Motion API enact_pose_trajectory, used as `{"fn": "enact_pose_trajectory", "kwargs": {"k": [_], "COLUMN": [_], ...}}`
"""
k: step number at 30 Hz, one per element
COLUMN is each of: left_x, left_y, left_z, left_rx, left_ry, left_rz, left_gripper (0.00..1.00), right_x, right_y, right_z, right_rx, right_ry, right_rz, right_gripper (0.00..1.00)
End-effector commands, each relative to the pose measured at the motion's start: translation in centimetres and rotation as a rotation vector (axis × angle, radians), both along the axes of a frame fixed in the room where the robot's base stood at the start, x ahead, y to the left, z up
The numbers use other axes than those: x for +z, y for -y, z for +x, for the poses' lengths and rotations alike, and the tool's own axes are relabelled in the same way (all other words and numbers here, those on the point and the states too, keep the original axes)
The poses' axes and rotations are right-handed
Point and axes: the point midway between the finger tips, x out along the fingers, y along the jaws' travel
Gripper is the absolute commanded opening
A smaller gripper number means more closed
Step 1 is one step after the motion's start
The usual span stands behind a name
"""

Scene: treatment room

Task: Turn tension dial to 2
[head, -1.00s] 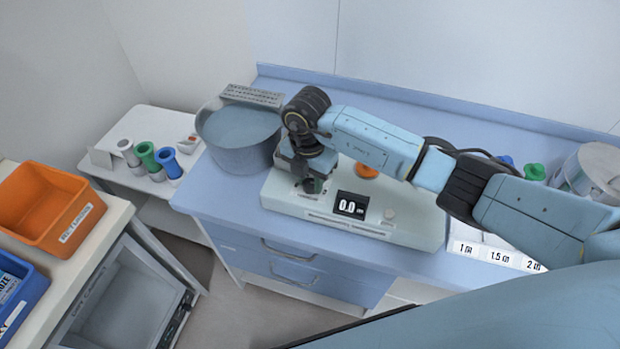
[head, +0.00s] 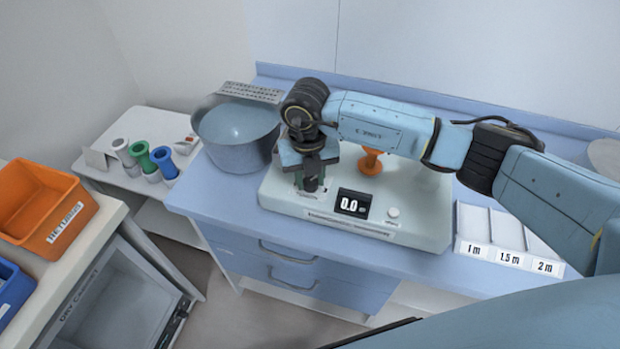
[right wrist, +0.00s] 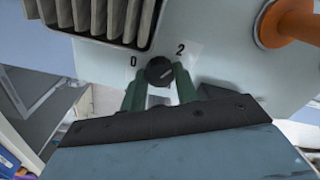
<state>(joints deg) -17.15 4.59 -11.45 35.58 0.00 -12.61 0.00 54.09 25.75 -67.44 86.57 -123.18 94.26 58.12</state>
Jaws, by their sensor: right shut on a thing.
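The tension dial (right wrist: 159,71) is a small black round knob on the pale machine (head: 415,215). In the right wrist view the printed marks 0 and 2 stand to its upper left and upper right. My right gripper (right wrist: 159,86) has its green fingertips on both sides of the dial and is shut on it. In the head view the right gripper (head: 311,184) points down at the machine's left front and largely hides the dial. I cannot tell which mark the dial points to. The display (head: 353,203) reads 0.0. My left gripper is not in view.
An orange knob (head: 371,162) stands on the machine, right of my gripper. A grey metal pot (head: 235,135) is at the left. Trays labelled 1 m, 1.5 m and 2 m (head: 508,258) lie to the right. An orange bin (head: 45,205) stands far left.

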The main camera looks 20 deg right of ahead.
Motion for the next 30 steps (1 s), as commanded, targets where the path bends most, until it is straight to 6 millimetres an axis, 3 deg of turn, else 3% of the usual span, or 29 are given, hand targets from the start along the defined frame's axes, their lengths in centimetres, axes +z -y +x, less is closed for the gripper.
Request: {"fn": "enact_pose_trajectory", "kwargs": {"k": [20,21,22,30], "left_x": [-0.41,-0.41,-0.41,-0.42], "left_y": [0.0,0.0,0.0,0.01], "left_z": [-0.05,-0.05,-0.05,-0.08], "left_rx": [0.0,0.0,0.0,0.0], "left_ry": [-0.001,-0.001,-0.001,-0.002], "left_rz": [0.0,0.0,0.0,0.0], "left_gripper": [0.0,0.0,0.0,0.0], "right_x": [0.14,0.14,0.14,0.09], "right_y": [0.02,0.02,0.02,0.01], "right_z": [0.08,0.08,0.08,0.04], "right_rx": [0.063,0.062,0.062,0.062], "right_ry": [0.003,0.003,0.003,0.002], "right_rz": [0.0,0.0,0.0,0.0], "right_gripper": [0.07,0.33,0.37,0.39]}}
